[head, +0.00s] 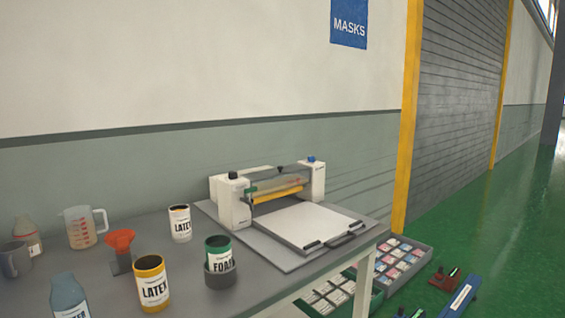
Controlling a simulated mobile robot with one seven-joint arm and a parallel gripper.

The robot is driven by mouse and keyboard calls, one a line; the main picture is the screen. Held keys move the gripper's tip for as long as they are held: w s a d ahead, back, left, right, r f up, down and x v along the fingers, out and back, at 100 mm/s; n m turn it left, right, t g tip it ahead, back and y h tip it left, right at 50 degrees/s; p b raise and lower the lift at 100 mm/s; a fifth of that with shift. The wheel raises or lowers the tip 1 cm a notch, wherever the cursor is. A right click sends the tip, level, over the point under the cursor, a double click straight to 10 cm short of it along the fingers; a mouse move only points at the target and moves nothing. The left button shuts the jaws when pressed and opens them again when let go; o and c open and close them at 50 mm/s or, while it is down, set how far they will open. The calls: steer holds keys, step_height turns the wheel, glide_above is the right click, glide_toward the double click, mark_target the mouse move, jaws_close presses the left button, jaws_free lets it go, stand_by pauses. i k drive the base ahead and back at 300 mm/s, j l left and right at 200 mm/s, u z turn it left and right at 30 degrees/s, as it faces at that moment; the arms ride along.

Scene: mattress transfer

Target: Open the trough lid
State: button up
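A white roller machine (236,203) stands on the table against the wall. Between its two end housings is a see-through panel (277,181) with a small dark knob (280,169) on top, which looks like the trough lid. It appears to lie shut, but it is too small to be sure. A yellow roller (278,194) shows below it. A flat white bed (305,223) with dark handles extends in front. My gripper is not in view.
Left of the machine on the grey table (215,295) stand a white latex can (180,223), a yellow-rimmed latex can (152,284), a green foam can (218,250) in a dark holder, an orange funnel (120,240) and a measuring jug (81,228). Sample crates (402,264) lie on the green floor.

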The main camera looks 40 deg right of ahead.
mark_target(258, 175)
steer(key=l+u, duration=0.1)
steer(key=l, duration=0.95)
steer(key=l+u, duration=0.15)
steer(key=l, duration=0.85)
steer(key=l+u, duration=0.1)
steer(key=l, duration=0.95)
steer(key=k, duration=0.05)
